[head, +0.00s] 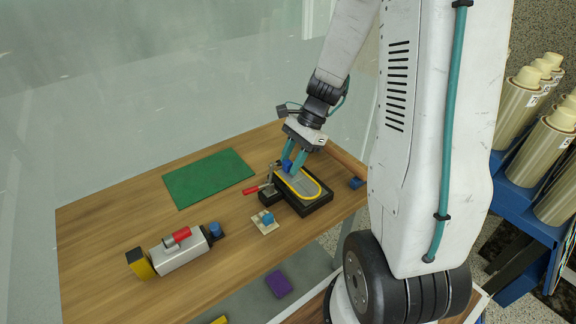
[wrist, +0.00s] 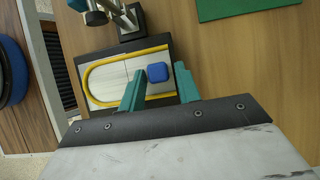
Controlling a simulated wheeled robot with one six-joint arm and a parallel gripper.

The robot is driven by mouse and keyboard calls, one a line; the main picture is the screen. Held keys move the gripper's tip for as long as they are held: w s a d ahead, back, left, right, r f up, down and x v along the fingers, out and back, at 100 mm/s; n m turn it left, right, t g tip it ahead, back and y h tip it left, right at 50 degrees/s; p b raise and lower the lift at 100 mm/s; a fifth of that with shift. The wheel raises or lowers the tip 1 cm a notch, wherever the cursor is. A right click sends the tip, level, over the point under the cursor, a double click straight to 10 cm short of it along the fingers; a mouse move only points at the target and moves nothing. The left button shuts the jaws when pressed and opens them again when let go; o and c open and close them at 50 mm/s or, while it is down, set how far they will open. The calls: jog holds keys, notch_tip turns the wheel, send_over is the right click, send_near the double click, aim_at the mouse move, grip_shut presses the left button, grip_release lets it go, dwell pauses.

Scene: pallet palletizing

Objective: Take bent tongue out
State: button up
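A black fixture (head: 318,206) holds a flat light-grey plate (head: 302,185) inside a yellow rounded border (head: 318,194). The plate also shows in the wrist view (wrist: 108,80), and a blue knob (wrist: 158,72) stands on it. I take this plate to be the tongue; I cannot tell whether it is bent. My gripper (head: 294,163) is over the fixture, fingers pointing down. In the wrist view its teal fingers (wrist: 160,85) are apart, one on each side of the knob, with visible gaps. The knob's contact with the plate is partly hidden.
A clamp with a red handle (head: 254,190) stands at the fixture's left. A small plate with a blue knob (head: 267,218) lies in front. A grey device (head: 180,252) is at front left, a green mat (head: 208,178) behind. A purple block (head: 279,283) lies below the table edge.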

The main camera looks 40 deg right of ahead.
jog(key=shift+s, duration=0.1)
grip_shut()
jog(key=shift+r, duration=0.15)
jog(key=shift+r, duration=1.95)
